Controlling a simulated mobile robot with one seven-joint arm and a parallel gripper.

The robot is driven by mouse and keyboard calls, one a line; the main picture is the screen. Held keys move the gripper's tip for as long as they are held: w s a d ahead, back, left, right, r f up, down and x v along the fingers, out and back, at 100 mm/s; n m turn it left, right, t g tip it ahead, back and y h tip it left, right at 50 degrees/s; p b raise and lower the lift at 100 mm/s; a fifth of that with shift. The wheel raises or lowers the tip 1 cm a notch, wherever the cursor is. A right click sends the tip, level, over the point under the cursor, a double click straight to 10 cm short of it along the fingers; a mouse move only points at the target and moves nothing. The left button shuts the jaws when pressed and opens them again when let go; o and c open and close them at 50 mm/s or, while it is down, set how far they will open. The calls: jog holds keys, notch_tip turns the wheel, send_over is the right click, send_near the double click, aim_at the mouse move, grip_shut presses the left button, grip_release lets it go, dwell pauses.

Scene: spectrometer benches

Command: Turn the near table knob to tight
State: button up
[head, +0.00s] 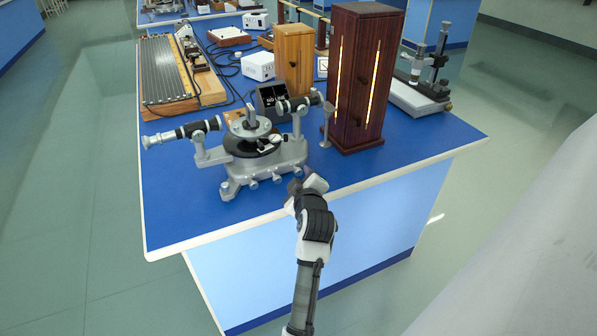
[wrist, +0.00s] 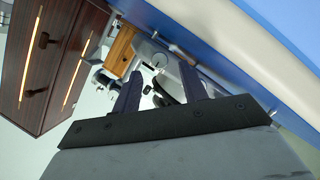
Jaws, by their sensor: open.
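The grey metal spectrometer (head: 262,160) stands on the blue bench with a round dark table in its middle and a telescope tube at each side. Several small silver knobs (head: 252,184) line the near side of its base; I cannot tell which one is the near table knob. My gripper (head: 308,182) is at the bench's near edge, to the right of the spectrometer's base and apart from it. In the wrist view my gripper (wrist: 160,70) is open, its two dark fingers spread with nothing held. Part of the spectrometer (wrist: 150,52) shows beyond and between the fingers, tilted and partly hidden.
A tall dark wooden lamp housing (head: 365,80) with glowing slits stands behind my gripper to the right. A small metal stand (head: 325,130) is left of it. A light wooden box (head: 294,60) and a small dark display (head: 272,98) stand behind the spectrometer. The bench's near left is clear.

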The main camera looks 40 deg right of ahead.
aim_at(298, 173)
jog(key=shift+x, duration=1.7)
grip_shut()
